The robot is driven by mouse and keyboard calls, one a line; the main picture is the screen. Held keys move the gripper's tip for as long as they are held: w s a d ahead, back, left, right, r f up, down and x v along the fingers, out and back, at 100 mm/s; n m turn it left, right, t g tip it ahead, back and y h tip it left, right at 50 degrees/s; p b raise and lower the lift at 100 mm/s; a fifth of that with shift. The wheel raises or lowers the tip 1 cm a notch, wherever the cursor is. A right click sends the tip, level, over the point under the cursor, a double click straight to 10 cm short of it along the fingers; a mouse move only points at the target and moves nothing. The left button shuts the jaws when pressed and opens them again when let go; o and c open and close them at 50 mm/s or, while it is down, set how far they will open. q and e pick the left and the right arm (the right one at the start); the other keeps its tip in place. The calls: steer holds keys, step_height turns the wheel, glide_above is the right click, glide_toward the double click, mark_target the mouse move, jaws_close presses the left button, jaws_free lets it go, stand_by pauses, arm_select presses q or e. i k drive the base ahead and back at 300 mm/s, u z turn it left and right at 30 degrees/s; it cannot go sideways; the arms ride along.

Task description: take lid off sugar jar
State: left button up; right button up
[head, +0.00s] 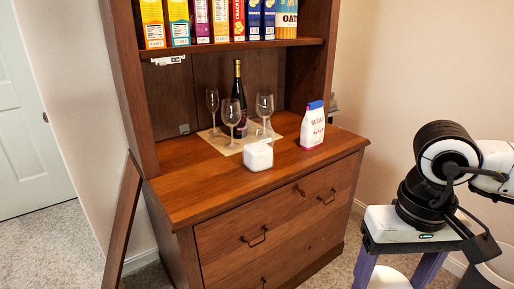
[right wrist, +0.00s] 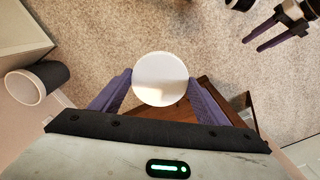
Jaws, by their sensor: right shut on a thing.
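The sugar jar (head: 258,156) stands on the hutch counter near its front edge. It is clear glass with white contents, and no lid shows on it. My right gripper (head: 395,279) is out in front and to the right of the hutch, away from the jar. It is shut on a round white lid (right wrist: 160,79), which sits between its two purple fingers in the right wrist view. The lid also shows at the bottom of the head view (head: 388,280). My left gripper (right wrist: 254,44) shows at the top right of the right wrist view, its fingers apart and empty.
The counter (head: 205,186) also bears a sugar bag (head: 313,126), a dark bottle (head: 238,95) and several wine glasses (head: 231,114) on a mat (head: 215,140). Cereal boxes (head: 200,20) line the shelf above. A bin (right wrist: 35,82) stands on the carpet. The counter's front left is clear.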

mark_target(258, 135)
steer(key=z, duration=1.4)
steer(key=i, duration=1.9)
steer(key=u, duration=3.05)
steer(key=i, duration=0.5)
steer(key=u, duration=0.05)
